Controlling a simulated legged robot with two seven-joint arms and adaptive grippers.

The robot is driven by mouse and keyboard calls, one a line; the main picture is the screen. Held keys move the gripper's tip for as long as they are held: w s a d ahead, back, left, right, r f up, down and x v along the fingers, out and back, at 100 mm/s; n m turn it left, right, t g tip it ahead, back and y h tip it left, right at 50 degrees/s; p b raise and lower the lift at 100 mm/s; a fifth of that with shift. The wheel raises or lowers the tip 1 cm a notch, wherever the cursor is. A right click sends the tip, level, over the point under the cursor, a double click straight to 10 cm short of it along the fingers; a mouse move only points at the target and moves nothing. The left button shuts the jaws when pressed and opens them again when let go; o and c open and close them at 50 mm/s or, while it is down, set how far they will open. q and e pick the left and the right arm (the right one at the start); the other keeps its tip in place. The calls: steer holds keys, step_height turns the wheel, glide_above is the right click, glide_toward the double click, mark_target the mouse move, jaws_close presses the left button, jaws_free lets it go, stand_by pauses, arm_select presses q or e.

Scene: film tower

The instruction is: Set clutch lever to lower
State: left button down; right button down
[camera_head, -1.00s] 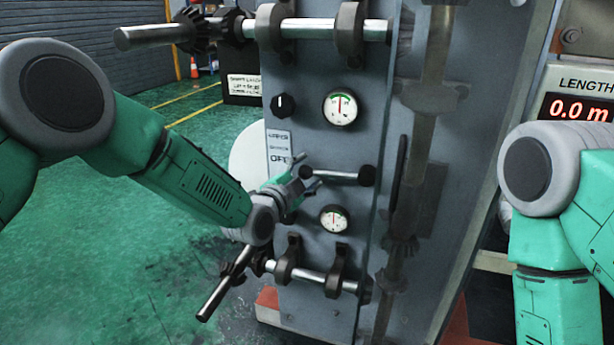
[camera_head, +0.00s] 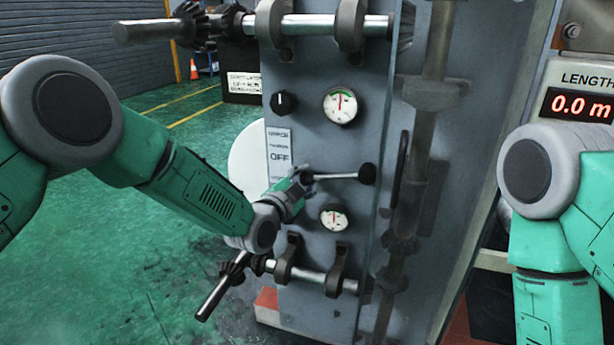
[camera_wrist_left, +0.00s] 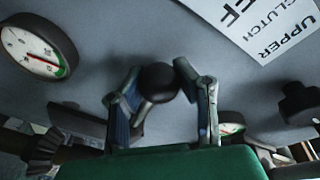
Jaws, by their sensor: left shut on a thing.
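The clutch lever (camera_head: 338,176) is a silver rod on the grey machine panel, with a dark pivot at its right end. It is about horizontal, level with the lower part of the white clutch label (camera_head: 280,158), which shows "OFF" in its middle. My left gripper (camera_head: 304,180) is shut on the black knob at the lever's left end and mostly hides it. In the left wrist view the round black knob (camera_wrist_left: 158,82) sits between the two fingers. My right arm shows at the right edge, but its gripper is out of view.
An upper gauge (camera_head: 340,105) and a small black dial (camera_head: 283,103) are above the lever. A lower gauge (camera_head: 334,218) is just beneath it. Horizontal shafts with brackets stick out at the top (camera_head: 315,25) and bottom (camera_head: 312,278). Open green floor lies left.

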arm_select(q)
steer(key=shift+s+d+f+n+t+b, duration=0.15)
steer(key=shift+d+f+n+b, duration=0.2)
steer(key=shift+f+n, duration=0.45)
steer(key=shift+s+d+f+n+t+b, duration=0.1)
steer(key=shift+d+f+n+b, duration=0.1)
steer(key=shift+f+n+b, duration=0.45)
steer(key=shift+s+d+f+n+t+b, duration=0.1)
steer(key=shift+d+f+n+t+b, duration=0.15)
steer(key=shift+f+n, duration=0.7)
steer(key=shift+d+f, duration=0.1)
steer(key=shift+f, duration=0.05)
steer(key=c, duration=1.1)
jaws_free()
steer(key=shift+c, duration=0.2)
steer(key=v, duration=1.2)
